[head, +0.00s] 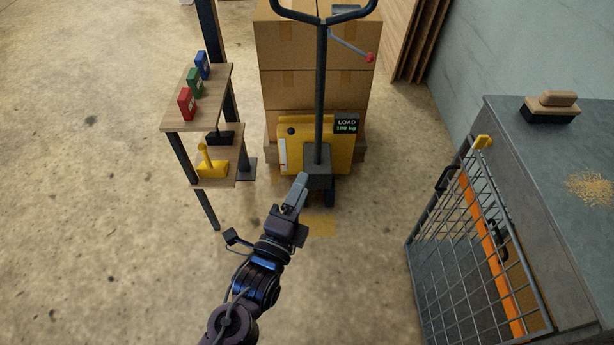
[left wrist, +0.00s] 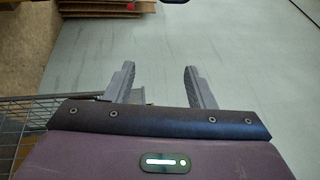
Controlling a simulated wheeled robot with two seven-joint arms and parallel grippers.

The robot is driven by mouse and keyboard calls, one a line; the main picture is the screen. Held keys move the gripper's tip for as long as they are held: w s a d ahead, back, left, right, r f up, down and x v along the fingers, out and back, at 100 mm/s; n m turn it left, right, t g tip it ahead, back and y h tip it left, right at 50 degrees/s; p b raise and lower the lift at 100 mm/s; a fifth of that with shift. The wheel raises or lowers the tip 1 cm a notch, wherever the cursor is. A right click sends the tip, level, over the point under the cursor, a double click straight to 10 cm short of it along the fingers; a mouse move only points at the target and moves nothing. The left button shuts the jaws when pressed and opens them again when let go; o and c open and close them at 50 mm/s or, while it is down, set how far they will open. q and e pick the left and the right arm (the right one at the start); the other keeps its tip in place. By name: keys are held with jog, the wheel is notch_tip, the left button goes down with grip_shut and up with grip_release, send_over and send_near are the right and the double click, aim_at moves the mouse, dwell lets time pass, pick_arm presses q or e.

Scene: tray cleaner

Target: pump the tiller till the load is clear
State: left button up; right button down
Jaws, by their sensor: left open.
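A yellow pallet jack (head: 335,158) stands in the middle of the head view, with stacked cardboard boxes (head: 312,88) behind it. Its dark tiller (head: 320,90) stands upright and ends at the top in a looped handle (head: 290,14). A small lever with a red knob (head: 370,57) shows beside the shaft. A display (head: 346,125) on the jack reads LOAD 100 kg. My left gripper (head: 300,188) is in front of the tiller's base, well below the handle. In the left wrist view its two fingers (left wrist: 158,85) are apart with nothing between them. My right gripper is not in view.
A small shelf at left (head: 215,98) holds red, green and blue boxes and a yellow item. At right are a grey workbench (head: 530,150) with a brush (head: 550,106) and a wire mesh gate (head: 465,265). The concrete floor at left is clear.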

pick_arm(q)
jog(key=shift+v, duration=1.85)
jog(key=s+a+f+n+g+y, duration=0.1)
jog(key=a+f+n+g, duration=0.15)
jog(key=f, duration=0.85)
jog(key=s+a+f+n+g+y, duration=0.2)
jog(key=a+f+n, duration=0.1)
jog(key=f, duration=0.8)
jog(key=s+a+f+n+g+y, duration=0.1)
jog(key=a+f+n+g, duration=0.2)
jog(key=f, duration=0.8)
jog(key=s+a+f+n+g+y, duration=0.2)
jog(key=s+a+f+n+g, duration=0.4)
jog(key=s+f, duration=0.65)
jog(key=s+a+f+n+g, duration=0.1)
jog(key=s+a+f+n, duration=0.2)
jog(key=s, duration=0.4)
jog(key=s+a+f+n+g+y, duration=0.1)
jog(key=s+a+f+n+g, duration=0.1)
jog(key=s+f, duration=0.4)
jog(key=shift+s+a+f+n+y, duration=0.15)
jog(key=shift+s+a+n+y, duration=0.15)
jog(key=shift+s+a+n, duration=0.55)
